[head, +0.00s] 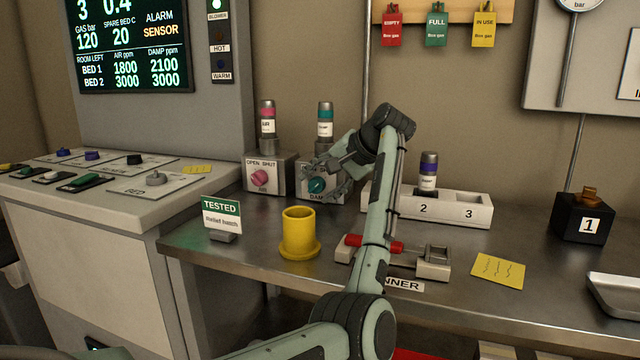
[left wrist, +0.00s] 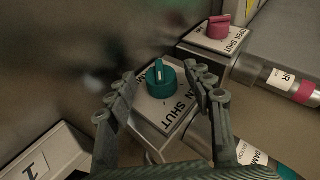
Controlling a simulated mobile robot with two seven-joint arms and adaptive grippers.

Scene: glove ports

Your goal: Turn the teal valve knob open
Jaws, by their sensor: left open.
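The teal valve knob (head: 317,186) sits on the front of a light valve box (head: 304,197) at the back of the bench. In the left wrist view the teal knob (left wrist: 161,80) has a raised ridge, and its plate carries OPEN and SHUT lettering; I cannot tell which mark it points at. My left gripper (head: 327,178) is open and empty in front of the box. In the left wrist view its fingers (left wrist: 161,74) are spread to either side of the knob, apparently not touching it. My right gripper is not in view.
A similar box with a pink knob (head: 259,177) stands close to the left. A yellow cup (head: 299,235), a TESTED sign (head: 221,217) and a red-handled fixture (head: 376,245) stand nearer. A numbered white rack (head: 450,209) is to the right.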

